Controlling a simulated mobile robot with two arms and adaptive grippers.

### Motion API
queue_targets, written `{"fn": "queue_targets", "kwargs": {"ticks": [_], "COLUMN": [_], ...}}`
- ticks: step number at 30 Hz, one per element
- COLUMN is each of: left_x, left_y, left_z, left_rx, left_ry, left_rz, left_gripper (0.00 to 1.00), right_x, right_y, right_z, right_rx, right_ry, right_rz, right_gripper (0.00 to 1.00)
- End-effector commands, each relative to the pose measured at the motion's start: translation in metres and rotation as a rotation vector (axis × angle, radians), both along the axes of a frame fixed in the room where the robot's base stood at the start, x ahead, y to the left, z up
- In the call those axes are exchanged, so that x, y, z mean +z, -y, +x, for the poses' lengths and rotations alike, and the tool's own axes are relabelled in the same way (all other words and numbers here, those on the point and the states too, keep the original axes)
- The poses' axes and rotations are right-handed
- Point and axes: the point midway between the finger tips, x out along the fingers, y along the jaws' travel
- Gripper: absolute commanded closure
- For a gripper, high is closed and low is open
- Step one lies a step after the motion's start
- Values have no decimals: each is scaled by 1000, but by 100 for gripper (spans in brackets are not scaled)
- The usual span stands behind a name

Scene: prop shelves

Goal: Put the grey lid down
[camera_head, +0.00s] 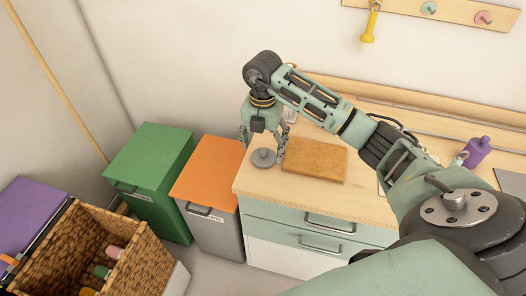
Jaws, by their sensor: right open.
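The grey lid (263,158) is a small round disc with a knob. It lies flat on the wooden counter top (355,186), near its left edge and just left of a brown board (314,160). My right gripper (262,151) points down from above, with its open fingers on either side of the lid. I cannot tell whether a finger touches the lid. My left gripper is not in view.
An orange-lidded bin (206,171) and a green bin (152,158) stand left of the counter. A wicker basket (140,262) with several items is at lower left. A purple bottle (477,152) stands at right. Bare counter lies in front of the board.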

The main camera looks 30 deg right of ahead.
Motion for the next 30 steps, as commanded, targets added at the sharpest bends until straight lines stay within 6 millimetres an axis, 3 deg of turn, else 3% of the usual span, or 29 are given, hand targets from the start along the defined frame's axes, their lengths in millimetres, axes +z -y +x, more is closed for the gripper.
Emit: {"fn": "queue_targets", "kwargs": {"ticks": [6,12,18,30], "left_x": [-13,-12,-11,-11], "left_y": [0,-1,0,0], "left_z": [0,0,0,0], "left_rx": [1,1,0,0], "left_ry": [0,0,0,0], "left_rz": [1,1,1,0], "left_gripper": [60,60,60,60], "right_x": [48,83,93,92], "right_y": [0,1,0,0], "right_z": [1,1,0,0], "right_rx": [-1,-2,-1,-1], "right_ry": [6,3,1,0], "right_rz": [-1,-2,-1,0], "right_gripper": [27,27,27,27]}}
